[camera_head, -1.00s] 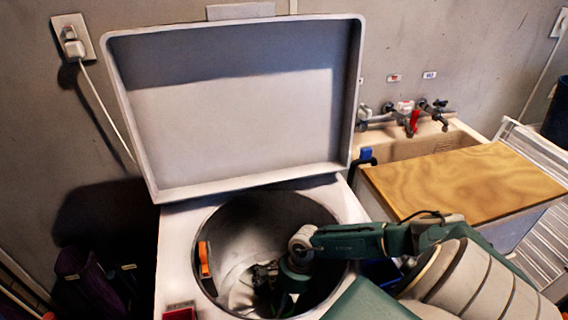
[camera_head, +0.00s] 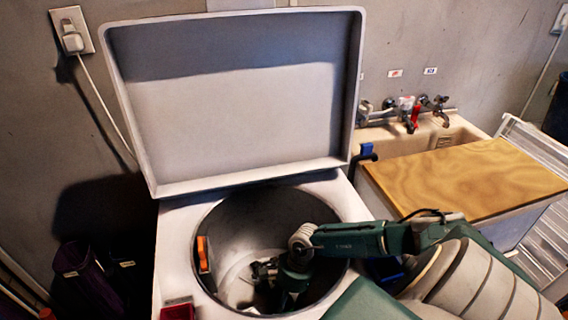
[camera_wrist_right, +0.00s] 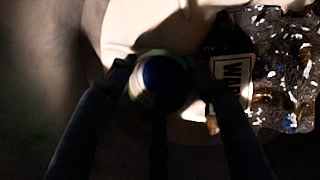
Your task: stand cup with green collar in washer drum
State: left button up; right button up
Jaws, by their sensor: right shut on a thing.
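The washer drum (camera_head: 235,215) is open, with its square lid raised. My right arm reaches into it from the right. My right gripper (camera_head: 262,274) is low inside the drum, near the pale round part of its floor. In the right wrist view, the two fingers of my right gripper (camera_wrist_right: 162,78) are closed on the sides of a round cup (camera_wrist_right: 165,82). The cup looks dark blue inside with a thin greenish rim, seen end-on in shadow. In the head view the cup is hidden or too dark to make out. My left gripper is not in view.
An orange item (camera_head: 203,254) sits at the drum's left wall. The raised lid (camera_head: 235,120) stands behind the opening. A sink with a wooden board (camera_head: 465,178) is on the right.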

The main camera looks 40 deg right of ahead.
jog(key=shift+s+f, duration=0.2)
jog(key=shift+f, duration=0.05)
jog(key=shift+c, duration=1.2)
jog(key=o, duration=1.2)
jog(key=shift+o, duration=0.9)
jog(key=shift+w+f, duration=0.1)
jog(key=shift+r, duration=0.2)
notch_tip(320, 180, up, 9)
jog(key=p, duration=0.7)
jog(key=shift+w, duration=0.1)
